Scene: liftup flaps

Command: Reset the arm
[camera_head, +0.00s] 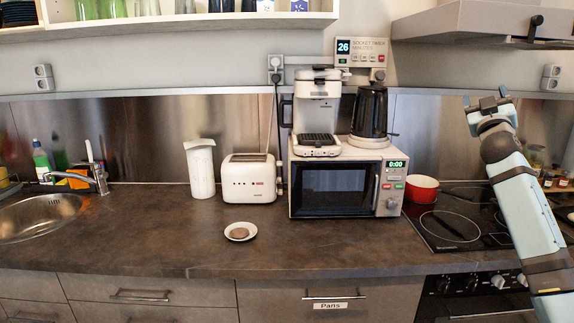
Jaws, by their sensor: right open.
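My right arm (528,205) comes in from the lower right and reaches up past the stove. My right gripper (486,102) is at its top end, raised in front of the backsplash below the range hood. Its fingers are apart and nothing shows between them. It is clear of the counter and of the objects on it. My left gripper does not show.
The stove (452,226) with a red pot (421,188) lies left of my right arm. The microwave (334,187) carries a coffee machine (317,110) and a black kettle (370,112). The range hood (480,22) hangs above. The counter's front left is clear.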

